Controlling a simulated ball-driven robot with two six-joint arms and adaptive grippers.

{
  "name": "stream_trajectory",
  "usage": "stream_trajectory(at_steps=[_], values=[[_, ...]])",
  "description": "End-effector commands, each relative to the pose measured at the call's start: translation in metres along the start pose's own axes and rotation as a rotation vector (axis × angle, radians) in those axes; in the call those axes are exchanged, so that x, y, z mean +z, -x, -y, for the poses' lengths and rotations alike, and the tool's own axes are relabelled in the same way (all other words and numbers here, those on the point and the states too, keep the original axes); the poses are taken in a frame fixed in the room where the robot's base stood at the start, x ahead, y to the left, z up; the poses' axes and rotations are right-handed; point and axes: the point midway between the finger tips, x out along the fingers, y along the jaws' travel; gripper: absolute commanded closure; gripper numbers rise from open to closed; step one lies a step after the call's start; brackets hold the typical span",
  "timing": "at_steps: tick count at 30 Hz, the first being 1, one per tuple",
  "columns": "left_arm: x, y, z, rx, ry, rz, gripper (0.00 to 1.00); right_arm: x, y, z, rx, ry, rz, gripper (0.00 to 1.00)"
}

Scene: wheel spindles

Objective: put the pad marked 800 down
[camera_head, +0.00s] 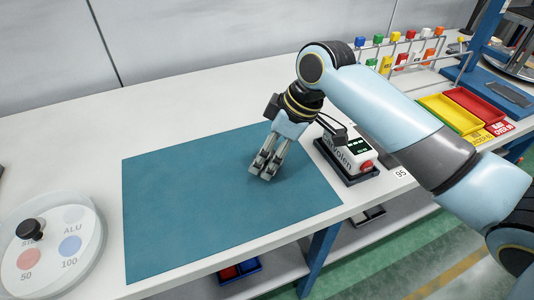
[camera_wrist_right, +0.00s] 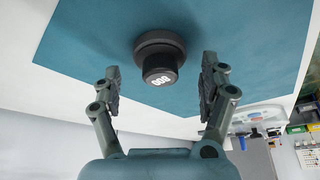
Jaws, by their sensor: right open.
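The black round pad marked 800 (camera_wrist_right: 160,62) stands on the teal mat (camera_wrist_right: 90,40) in the right wrist view, its numbered knob facing my camera. My right gripper (camera_wrist_right: 160,78) is open, with one finger on each side of the pad and a gap showing on both sides. In the head view my right gripper (camera_head: 264,172) points down over the right part of the mat (camera_head: 185,200), and it hides the pad there. My left gripper is not in view.
A round white tray (camera_head: 90,250) with coloured, labelled spots and another black knobbed pad (camera_head: 30,229) stands at the left. A white device with a display (camera_head: 345,150) sits close right of my gripper. Yellow (camera_head: 450,112) and red (camera_head: 475,105) bins stand far right. The mat's left half is clear.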

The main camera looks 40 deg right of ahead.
Motion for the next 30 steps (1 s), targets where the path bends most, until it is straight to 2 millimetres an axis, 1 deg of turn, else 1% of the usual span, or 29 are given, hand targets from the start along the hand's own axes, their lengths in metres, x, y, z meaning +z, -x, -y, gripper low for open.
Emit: stream_trajectory(at_steps=[1,9,12,15,20,30], values=[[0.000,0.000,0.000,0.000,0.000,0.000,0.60,0.000,0.010,-0.001,0.004,0.004,0.000,0.22],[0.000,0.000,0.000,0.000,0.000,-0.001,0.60,0.000,0.071,-0.001,0.005,0.005,0.001,0.22],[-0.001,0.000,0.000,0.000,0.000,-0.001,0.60,0.001,0.089,-0.001,0.004,0.004,0.002,0.22],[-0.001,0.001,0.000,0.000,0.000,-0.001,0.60,0.000,0.100,-0.001,0.003,0.002,0.001,0.22],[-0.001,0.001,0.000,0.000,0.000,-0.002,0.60,0.000,0.107,0.000,0.000,0.001,0.000,0.22],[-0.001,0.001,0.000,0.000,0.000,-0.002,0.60,0.000,0.107,0.000,0.000,0.000,0.000,0.22]])
